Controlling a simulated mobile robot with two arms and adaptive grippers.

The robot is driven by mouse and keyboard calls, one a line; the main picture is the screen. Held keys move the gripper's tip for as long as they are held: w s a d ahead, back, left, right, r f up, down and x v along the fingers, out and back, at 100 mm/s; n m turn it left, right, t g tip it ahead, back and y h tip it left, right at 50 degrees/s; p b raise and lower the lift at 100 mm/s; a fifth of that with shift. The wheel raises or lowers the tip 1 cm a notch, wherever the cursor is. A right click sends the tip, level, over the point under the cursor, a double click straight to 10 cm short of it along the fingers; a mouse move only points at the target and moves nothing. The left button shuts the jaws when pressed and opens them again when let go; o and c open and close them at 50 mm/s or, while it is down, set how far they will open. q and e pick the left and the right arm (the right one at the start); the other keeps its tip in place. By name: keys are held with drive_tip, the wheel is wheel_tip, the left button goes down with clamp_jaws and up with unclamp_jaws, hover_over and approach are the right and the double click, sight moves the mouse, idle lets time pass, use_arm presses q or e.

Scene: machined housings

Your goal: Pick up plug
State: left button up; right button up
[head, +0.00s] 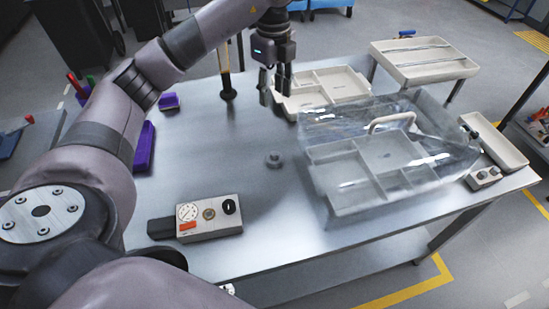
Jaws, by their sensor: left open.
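A small grey round piece, which looks like the plug (273,160), lies on the metal table (230,125) near its middle. My left gripper (277,97) points down above the far part of the table, beyond the plug in the picture. It is open, and I see nothing between its fingers. Its height above the table is hard to tell. A beige machined housing (215,228) with a black ring, a brass-coloured port, a white dial and an orange label lies at the front left. My right gripper is not in view.
A clear box (440,125) with a handle covers a divided tray (350,205) at the right. A dark upright post (226,80) and purple blocks (145,148) stand at the left. Table around the plug is clear.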

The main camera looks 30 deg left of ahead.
use_arm(q)
wheel_tip(320, 180, down, 4)
drive_tip(key=b, duration=0.3)
hover_over(274, 153)
wheel_tip(274, 153, down, 11)
drive_tip(key=shift+w+a+f+b, duration=0.1)
drive_tip(key=shift+f+b, duration=0.05)
drive_tip(key=shift+b, duration=0.15)
wheel_tip(274, 153, down, 6)
drive_tip(key=shift+r+p, duration=0.1)
drive_tip(key=shift+p, duration=0.7)
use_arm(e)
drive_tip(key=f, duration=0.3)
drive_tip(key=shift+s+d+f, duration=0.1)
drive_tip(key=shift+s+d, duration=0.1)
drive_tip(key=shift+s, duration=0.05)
use_arm(q)
drive_tip(key=shift+c, duration=0.3)
drive_tip(key=shift+c, duration=0.6)
clamp_jaws()
